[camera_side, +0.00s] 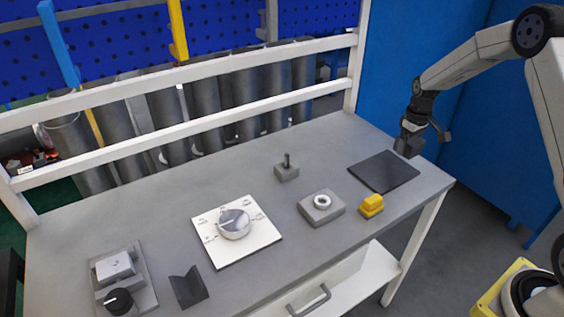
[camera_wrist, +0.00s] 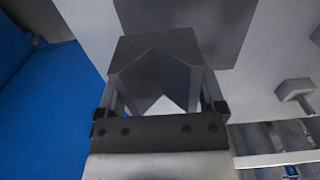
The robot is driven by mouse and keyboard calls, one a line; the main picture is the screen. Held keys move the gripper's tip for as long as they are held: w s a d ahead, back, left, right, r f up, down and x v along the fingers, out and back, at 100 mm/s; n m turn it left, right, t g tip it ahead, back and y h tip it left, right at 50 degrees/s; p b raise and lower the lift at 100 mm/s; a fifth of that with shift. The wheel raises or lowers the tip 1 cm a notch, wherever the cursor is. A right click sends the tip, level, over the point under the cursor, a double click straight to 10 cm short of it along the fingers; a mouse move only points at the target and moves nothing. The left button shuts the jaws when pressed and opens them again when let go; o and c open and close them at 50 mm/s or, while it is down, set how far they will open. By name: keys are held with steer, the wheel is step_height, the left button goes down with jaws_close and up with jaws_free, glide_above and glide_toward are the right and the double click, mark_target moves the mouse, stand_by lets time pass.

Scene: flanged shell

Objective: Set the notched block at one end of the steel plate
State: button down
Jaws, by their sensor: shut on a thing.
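My gripper (camera_side: 411,133) is shut on a grey notched block (camera_side: 408,147), held beyond the back right corner of a dark flat plate (camera_side: 372,176), probably the steel plate. In the wrist view, my gripper (camera_wrist: 160,88) has one finger on each side of the notched block (camera_wrist: 146,49), and its V notch shows clearly. The dark plate (camera_wrist: 205,22) lies past the block there, partly hidden by it. The block seems to be above the table, but its exact height is hard to tell. A second dark V-notched block (camera_side: 188,288) stands at the table's front left.
On the grey table (camera_side: 150,215) are a yellow block (camera_side: 371,206), a grey block with a ring (camera_side: 321,206), a block with a post (camera_side: 286,171), a round dial on a white plate (camera_side: 234,225), and a fixture with a black knob (camera_side: 122,285). A white rail (camera_side: 200,125) runs behind.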

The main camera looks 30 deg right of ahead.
mark_target(395, 164)
steer(key=shift+w+d+f, duration=0.3)
steer(key=shift+w+f, duration=0.5)
steer(key=shift+f, duration=0.1)
steer(key=shift+w+d+f, duration=0.3)
steer(key=shift+w+f, duration=0.45)
steer(key=shift+f, duration=0.1)
steer(key=shift+f, duration=0.1)
steer(key=shift+w+d+f, duration=0.1)
steer(key=shift+w+f, duration=0.15)
steer(key=shift+f, duration=1.5)
steer(key=shift+f, duration=0.15)
jaws_free()
steer(key=shift+f, duration=0.1)
